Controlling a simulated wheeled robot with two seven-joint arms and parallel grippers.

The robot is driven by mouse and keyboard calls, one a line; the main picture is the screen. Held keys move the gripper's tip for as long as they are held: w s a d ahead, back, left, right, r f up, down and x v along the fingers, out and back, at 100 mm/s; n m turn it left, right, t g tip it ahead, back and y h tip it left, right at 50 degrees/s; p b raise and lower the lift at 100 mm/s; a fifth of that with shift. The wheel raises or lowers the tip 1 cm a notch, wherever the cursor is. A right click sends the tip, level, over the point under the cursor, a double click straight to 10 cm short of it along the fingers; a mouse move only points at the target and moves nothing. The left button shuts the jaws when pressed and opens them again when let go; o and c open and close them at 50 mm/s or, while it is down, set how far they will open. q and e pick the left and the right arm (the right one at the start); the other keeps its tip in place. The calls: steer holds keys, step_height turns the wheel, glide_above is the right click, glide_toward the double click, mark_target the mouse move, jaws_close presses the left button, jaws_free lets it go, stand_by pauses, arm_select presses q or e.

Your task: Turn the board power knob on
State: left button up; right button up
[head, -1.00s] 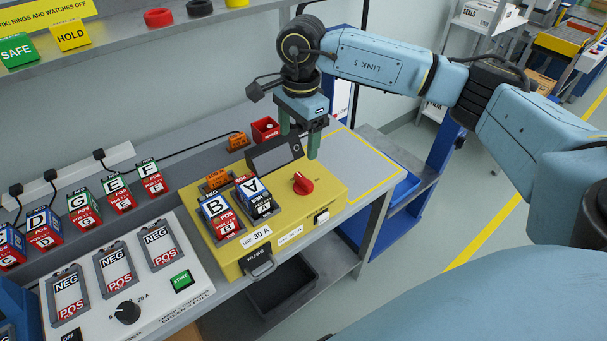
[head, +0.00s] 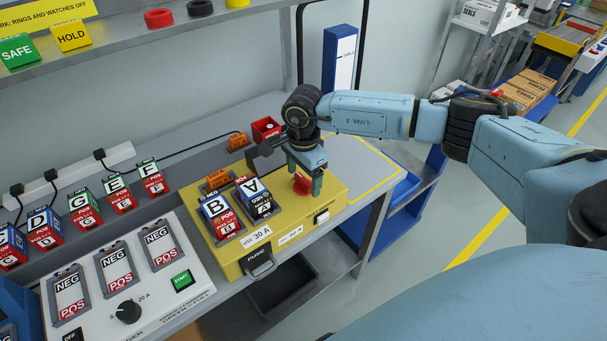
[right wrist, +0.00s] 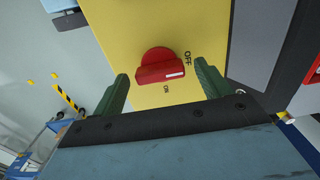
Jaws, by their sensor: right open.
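The red power knob (head: 301,187) sits on the right part of the yellow board (head: 330,193). In the right wrist view the knob (right wrist: 158,62) shows whole, with a white mark at its bar's right end, nearer the OFF label (right wrist: 187,58) than the ON label (right wrist: 166,89). My right gripper (head: 304,187) is over the knob, pointing down. Its green fingers are open, one on each side of the knob in the right wrist view (right wrist: 162,82), with visible gaps. In the head view the fingers partly hide the knob. My left gripper is not in view.
Battery blocks B (head: 217,213) and A (head: 255,196) stand on the board left of the knob. A white charger panel (head: 187,255) lies to the left. A yellow-outlined grey area (head: 365,165) to the right is clear.

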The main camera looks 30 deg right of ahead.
steer(key=shift+c, duration=0.2)
steer(key=c, duration=0.9)
steer(key=shift+c, duration=0.2)
steer(key=m, duration=0.8)
steer(key=shift+m, duration=0.3)
steer(key=m, duration=0.4)
steer(key=m+p, duration=0.1)
steer(key=m, duration=0.4)
steer(key=shift+m, duration=0.3)
